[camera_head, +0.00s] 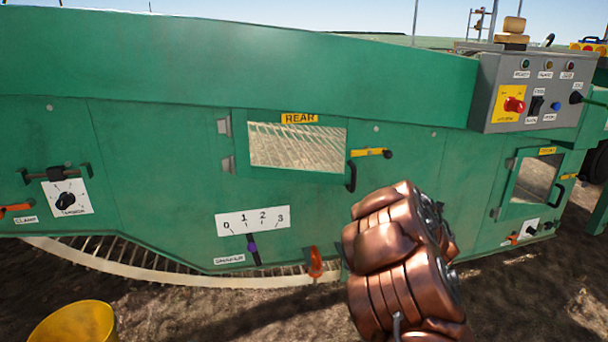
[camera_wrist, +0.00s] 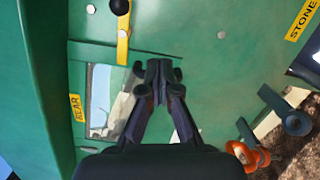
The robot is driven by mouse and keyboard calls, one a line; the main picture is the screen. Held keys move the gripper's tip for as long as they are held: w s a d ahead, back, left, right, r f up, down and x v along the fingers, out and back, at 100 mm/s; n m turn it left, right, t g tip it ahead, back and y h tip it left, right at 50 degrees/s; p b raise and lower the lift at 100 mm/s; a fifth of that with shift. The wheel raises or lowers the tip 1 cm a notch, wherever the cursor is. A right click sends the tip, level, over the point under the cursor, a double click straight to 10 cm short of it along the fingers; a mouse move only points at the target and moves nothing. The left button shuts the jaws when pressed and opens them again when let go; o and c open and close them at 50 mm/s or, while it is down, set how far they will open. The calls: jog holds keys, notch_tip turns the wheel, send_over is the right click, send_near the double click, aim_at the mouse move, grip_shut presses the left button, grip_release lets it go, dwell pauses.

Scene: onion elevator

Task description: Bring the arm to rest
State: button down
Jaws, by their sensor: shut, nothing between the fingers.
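My gripper (camera_wrist: 160,72) is shut and empty, its two fingertips together in the middle of the wrist view. It points at the green machine panel (camera_wrist: 210,75) with no visible hold on anything. My copper-coloured arm (camera_head: 395,255) rises in front of the machine (camera_head: 160,130) in the head view, right of centre. The arm hides the gripper there. The gap between the fingertips and the panel cannot be judged.
The REAR window (camera_head: 297,147) has a yellow latch bar (camera_head: 368,152) near the arm. A lever (camera_head: 253,250) on a 0–3 scale and an orange handle (camera_head: 316,262) sit lower. A grey control box (camera_head: 490,95) is at right, a yellow bucket (camera_head: 75,325) at lower left.

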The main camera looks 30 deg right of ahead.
jog(key=a+r+m+g+h+p, duration=0.25)
jog(key=r+m+g+p, duration=0.2)
jog(key=r+p, duration=0.65)
jog(key=s+a+r+m+g+y+p, duration=0.1)
jog(key=s+a+r+m+g+p, duration=0.3)
jog(key=a+r+m+p, duration=0.45)
jog(key=s+a+r+g+y+p, duration=0.3)
jog(key=s+a+r+p, duration=0.2)
jog(key=a, duration=0.8)
jog(key=s+a+r+m+g+y+p, duration=0.1)
jog(key=s+a+r+g+y+p, duration=0.2)
jog(key=s+a+r+p, duration=0.3)
jog(key=s+a+r+m+g+y+p, duration=0.1)
jog(key=s+a+r+g+y+p, duration=0.2)
jog(key=s+a+p, duration=0.9)
jog(key=s+a+r+g, duration=0.1)
jog(key=s+a+r, duration=0.2)
jog(key=s+a, duration=0.3)
jog(key=shift+s+a, duration=0.15)
jog(key=shift+a, duration=1.4)
jog(key=shift+d+y, duration=0.1)
jog(key=shift+y, duration=0.15)
